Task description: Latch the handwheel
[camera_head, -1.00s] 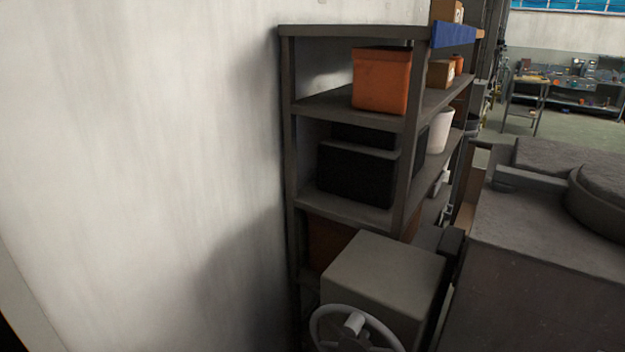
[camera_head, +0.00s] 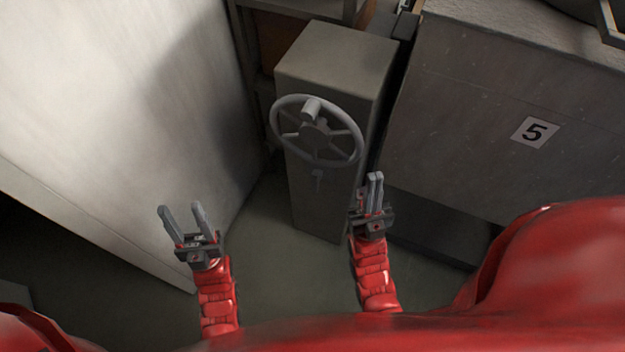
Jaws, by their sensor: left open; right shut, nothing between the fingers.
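The grey handwheel (camera_head: 357,147) is on the front of a grey box-shaped pedestal (camera_head: 335,50). It has several spokes, a hub and a knob at its upper rim. My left gripper (camera_head: 181,209) is open and empty, below and left of the wheel, in front of the white wall. My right gripper (camera_head: 375,177) is shut and empty, just below and right of the wheel. It appears apart from the wheel, though the depth gap is hard to judge.
A white wall (camera_head: 110,90) stands at the left. A large grey block marked 5 (camera_head: 460,90) stands close on the pedestal's right. Part of a shelf (camera_head: 300,8) is behind the pedestal. Clear floor (camera_head: 275,240) lies between my arms.

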